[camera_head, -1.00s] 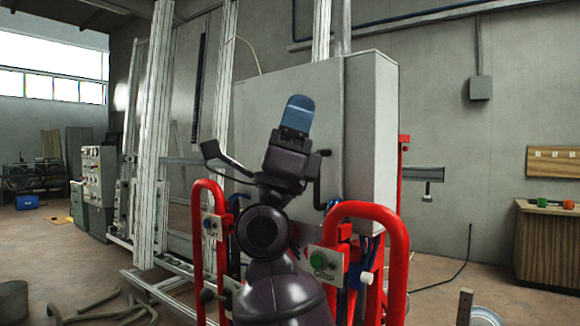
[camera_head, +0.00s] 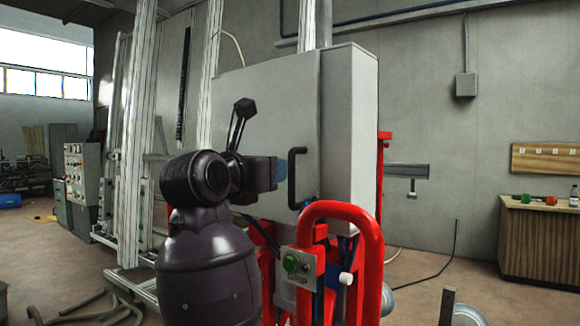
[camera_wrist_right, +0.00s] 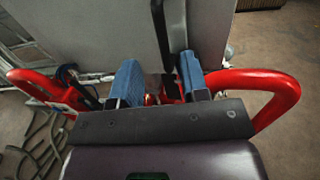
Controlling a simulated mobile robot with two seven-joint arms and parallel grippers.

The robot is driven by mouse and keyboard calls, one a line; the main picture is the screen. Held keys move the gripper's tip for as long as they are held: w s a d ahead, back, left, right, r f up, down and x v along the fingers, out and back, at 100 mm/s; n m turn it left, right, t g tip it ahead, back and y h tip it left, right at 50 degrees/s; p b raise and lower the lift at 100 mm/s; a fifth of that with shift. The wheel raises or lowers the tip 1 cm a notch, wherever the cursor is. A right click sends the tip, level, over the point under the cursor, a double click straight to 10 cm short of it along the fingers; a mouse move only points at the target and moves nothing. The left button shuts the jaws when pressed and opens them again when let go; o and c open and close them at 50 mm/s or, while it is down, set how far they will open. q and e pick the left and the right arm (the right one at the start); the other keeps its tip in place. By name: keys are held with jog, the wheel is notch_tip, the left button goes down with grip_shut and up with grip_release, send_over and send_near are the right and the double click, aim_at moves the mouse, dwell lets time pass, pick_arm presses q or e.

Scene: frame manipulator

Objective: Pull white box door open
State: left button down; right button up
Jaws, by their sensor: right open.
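The white box (camera_head: 350,120) stands on a red frame, and its broad grey-white door (camera_head: 265,105) looks closed. A black upright bar handle (camera_head: 293,180) sits near the door's right edge. My right gripper (camera_head: 283,169) has blue fingertips and is just left of the handle in the head view. In the right wrist view, the gripper (camera_wrist_right: 160,78) is open, its two blue fingers apart. The black handle (camera_wrist_right: 160,30) runs down toward the gap between them. I cannot tell whether the fingers touch it. My left gripper is not in view.
Red tube guards (camera_head: 370,240) rise in front of the box, close to my arm, with a panel bearing a green button (camera_head: 291,263). Metal uprights (camera_head: 145,120) stand left. A wooden cabinet (camera_head: 540,240) stands right, with open floor before it.

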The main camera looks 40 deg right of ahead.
aim_at(290, 166)
jog(key=x, duration=0.9)
jog(key=shift+d, duration=0.25)
grip_shut()
